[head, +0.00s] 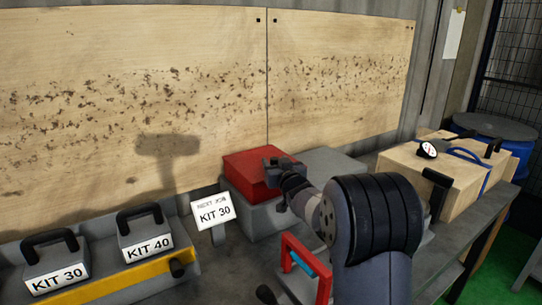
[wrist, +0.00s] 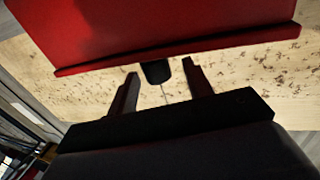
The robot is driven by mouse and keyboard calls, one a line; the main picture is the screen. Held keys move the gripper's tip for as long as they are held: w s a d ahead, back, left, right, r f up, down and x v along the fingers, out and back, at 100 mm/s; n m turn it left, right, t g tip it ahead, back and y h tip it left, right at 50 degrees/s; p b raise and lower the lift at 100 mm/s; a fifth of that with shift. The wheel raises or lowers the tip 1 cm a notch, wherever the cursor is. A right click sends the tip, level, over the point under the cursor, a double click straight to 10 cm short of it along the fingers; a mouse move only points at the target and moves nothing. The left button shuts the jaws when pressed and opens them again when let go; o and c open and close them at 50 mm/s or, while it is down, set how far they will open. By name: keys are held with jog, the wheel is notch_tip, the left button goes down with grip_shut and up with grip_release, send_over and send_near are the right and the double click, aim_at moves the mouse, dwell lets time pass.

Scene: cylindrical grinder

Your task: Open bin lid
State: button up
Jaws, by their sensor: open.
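The red bin lid (head: 247,165) sits on a grey bin (head: 254,221) against the wooden back board and looks closed. In the wrist view the lid (wrist: 170,28) fills the top of the picture. A dark tab (wrist: 157,73) shows at the lid's edge, between the two fingers of my gripper (wrist: 159,80). The fingers are apart, with a gap on each side of the tab; I cannot tell how deep it lies between them. In the head view my gripper (head: 277,164) is at the lid's right part, its fingertips unclear.
A "KIT 30" sign (head: 213,211) stands left of the bin. Kit boxes (head: 57,275) with black handles stand in a tray at left. A red-framed handle (head: 303,265) is at the front. A wooden box (head: 415,165) stands at right. A grey block (head: 330,160) is behind my arm.

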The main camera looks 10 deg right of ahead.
aim_at(273, 158)
jog(key=shift+w+a, duration=0.2)
jog(key=shift+w, duration=1.8)
jog(key=shift+c, duration=0.5)
grip_shut()
